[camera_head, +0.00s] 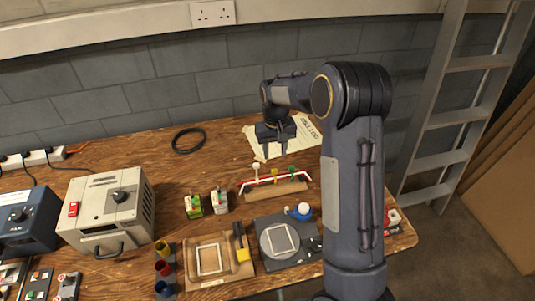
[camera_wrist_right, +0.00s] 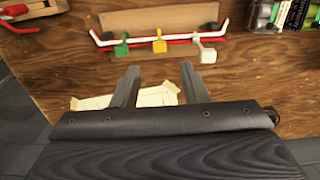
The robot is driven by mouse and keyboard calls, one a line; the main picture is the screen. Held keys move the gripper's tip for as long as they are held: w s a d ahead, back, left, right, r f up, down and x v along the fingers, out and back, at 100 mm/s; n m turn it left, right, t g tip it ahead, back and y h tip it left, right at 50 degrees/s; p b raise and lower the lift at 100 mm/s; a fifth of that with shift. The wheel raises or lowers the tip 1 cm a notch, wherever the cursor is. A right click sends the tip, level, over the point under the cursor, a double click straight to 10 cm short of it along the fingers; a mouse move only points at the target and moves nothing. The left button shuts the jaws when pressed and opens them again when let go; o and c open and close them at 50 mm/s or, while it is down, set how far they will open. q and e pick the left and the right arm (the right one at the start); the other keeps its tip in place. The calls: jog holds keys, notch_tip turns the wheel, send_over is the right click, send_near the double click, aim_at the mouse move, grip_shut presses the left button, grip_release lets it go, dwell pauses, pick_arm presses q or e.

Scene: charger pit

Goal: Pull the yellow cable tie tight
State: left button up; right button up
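The yellow cable tie (camera_head: 274,173) stands on a red and white cable bundle (camera_head: 245,184) on a wooden base (camera_head: 277,192), between a white tie (camera_head: 256,168) and a green tie (camera_head: 291,170). In the right wrist view the yellow tie's tab (camera_wrist_right: 159,45) is in the middle, with the green tab (camera_wrist_right: 121,48) to its left and the white tab (camera_wrist_right: 206,54) to its right. My right gripper (camera_head: 271,154) is behind the ties in the head view. In the wrist view its two fingers (camera_wrist_right: 160,82) are apart and empty, pointing towards the yellow tab without visible contact. My left gripper is not in view.
A paper sheet (camera_head: 303,134) lies beneath the right gripper. A black cable ring (camera_head: 188,140) lies to its left. A grey wall borders the back.

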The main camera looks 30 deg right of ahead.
aim_at(275, 170)
jog(key=shift+w+f, duration=0.15)
jog(key=shift+f, duration=0.25)
jog(key=shift+f+p, duration=0.35)
jog(key=shift+f, duration=3.1)
grip_shut()
